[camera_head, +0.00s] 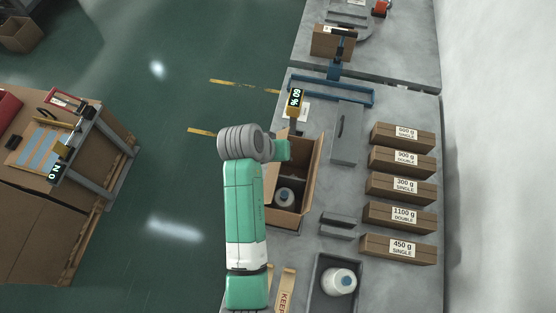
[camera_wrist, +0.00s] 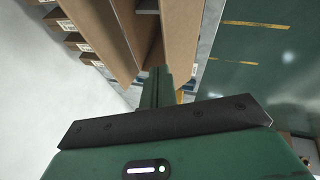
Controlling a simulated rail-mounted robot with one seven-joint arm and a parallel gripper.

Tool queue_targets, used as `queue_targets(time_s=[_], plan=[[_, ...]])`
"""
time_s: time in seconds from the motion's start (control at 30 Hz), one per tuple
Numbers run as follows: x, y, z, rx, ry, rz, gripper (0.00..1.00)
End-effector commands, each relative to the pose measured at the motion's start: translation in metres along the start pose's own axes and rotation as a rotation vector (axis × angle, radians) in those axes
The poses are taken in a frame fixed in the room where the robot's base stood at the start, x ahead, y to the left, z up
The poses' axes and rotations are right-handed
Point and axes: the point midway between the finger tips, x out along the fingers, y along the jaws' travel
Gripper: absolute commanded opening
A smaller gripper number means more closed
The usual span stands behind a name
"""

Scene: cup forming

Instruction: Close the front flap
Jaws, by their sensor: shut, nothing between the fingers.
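An open brown cardboard box (camera_head: 309,178) stands on the grey table, with a white bottle with a blue cap (camera_head: 286,196) inside. A long flap on its right side stands up. My arm covers much of the box's left side, so I cannot tell which flap is the front one or how it lies. My gripper (camera_head: 284,150) is at the upper part of the box opening, shut and empty. In the wrist view my green fingers (camera_wrist: 157,88) are together, between long brown cardboard panels (camera_wrist: 178,40). I cannot tell whether they touch the cardboard.
Labelled flat boxes (camera_head: 400,187) line the table's right side. A grey tray (camera_head: 322,292) with another white bottle (camera_head: 338,281) is at the bottom. Grey blocks (camera_head: 338,222) lie right of the box. A blue frame (camera_head: 335,75) and a display (camera_head: 295,97) stand beyond it.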

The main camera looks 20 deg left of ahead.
Motion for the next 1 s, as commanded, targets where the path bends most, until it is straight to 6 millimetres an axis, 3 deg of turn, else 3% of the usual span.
queue_targets(time_s=[0.03, 0.1, 0.2, 0.3, 0.4, 0.63, 1.0], plan=[[-0.009, -0.026, 0.011, -0.071, 0.042, 0.107, 0.0], [-0.032, -0.055, 0.021, -0.148, 0.128, 0.258, 0.0], [-0.067, -0.086, 0.033, -0.217, 0.256, 0.408, 0.0], [-0.091, -0.102, 0.039, -0.245, 0.34, 0.483, 0.0], [-0.099, -0.107, 0.042, -0.25, 0.371, 0.509, 0.0], [-0.089, -0.1, 0.035, -0.249, 0.368, 0.513, 0.0], [-0.024, -0.065, 0.003, -0.249, 0.365, 0.513, 0.0]])
